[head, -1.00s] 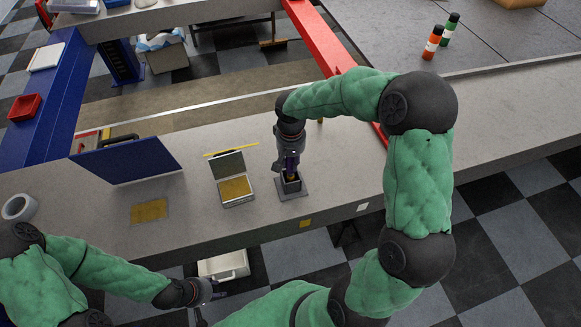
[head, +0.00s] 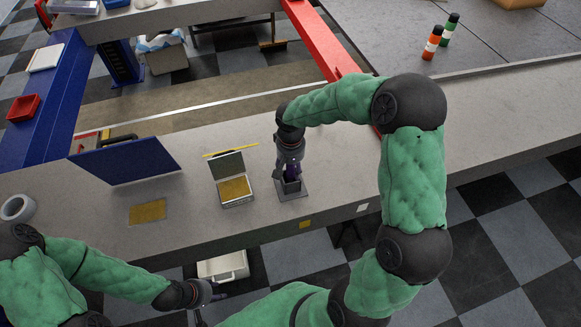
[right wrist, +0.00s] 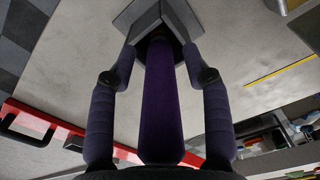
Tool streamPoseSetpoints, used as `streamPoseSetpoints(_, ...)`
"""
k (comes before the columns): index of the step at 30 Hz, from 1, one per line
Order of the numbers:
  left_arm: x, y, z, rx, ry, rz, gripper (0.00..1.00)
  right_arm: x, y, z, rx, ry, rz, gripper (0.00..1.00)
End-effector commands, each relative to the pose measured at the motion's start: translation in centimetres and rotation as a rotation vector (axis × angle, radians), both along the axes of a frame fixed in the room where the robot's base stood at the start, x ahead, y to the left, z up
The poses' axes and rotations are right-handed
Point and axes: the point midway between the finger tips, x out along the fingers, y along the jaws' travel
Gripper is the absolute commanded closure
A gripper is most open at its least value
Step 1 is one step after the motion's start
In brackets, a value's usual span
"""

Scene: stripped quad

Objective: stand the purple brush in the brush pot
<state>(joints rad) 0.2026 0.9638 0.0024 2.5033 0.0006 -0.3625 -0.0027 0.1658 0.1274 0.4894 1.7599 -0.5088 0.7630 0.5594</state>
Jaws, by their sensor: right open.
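The brush pot (head: 292,189) is a grey square holder on a flat base on the bench; in the right wrist view it (right wrist: 128,18) is at the top. The purple brush (right wrist: 162,100) stretches from near my right palm to the pot's mouth, and its far end is hidden inside the pot. My right gripper (head: 291,173) is above the pot. In the right wrist view the gripper (right wrist: 160,75) is open, with a finger on each side of the brush and gaps along most of it. My left gripper (head: 203,308) is low in front of the bench, with its fingers unclear.
An open small box (head: 238,202) with a yellow inside stands left of the pot. A yellow patch (head: 148,211) and a blue panel (head: 125,162) are further left. A red beam (head: 322,40) crosses behind my right arm. The bench right of the pot is mostly clear.

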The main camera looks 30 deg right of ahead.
Motion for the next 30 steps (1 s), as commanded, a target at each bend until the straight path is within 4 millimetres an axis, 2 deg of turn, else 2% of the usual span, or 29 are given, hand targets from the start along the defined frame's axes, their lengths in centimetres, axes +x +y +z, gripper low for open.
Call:
streamPoseSetpoints(7, 0.0, 0.0, 0.4, 0.0, 0.0, 0.0, 0.6, 0.1, 0.0, 1.1, -0.001, -0.004, 0.0, 0.51)
streamPoseSetpoints(21, 0.0, 0.0, 1.4, 0.0, 0.0, 0.0, 0.6, 0.0, 0.0, 9.9, 0.0, -0.003, -0.001, 0.51)
streamPoseSetpoints(25, 0.0, 0.0, 1.6, 0.0, 0.0, 0.0, 0.6, 0.0, 0.0, 11.4, 0.0, -0.002, 0.0, 0.51)
streamPoseSetpoints(30, 0.0, 0.0, 1.6, 0.0, 0.0, 0.0, 0.6, -0.1, 0.0, 12.3, 0.0, -0.001, 0.001, 0.51)
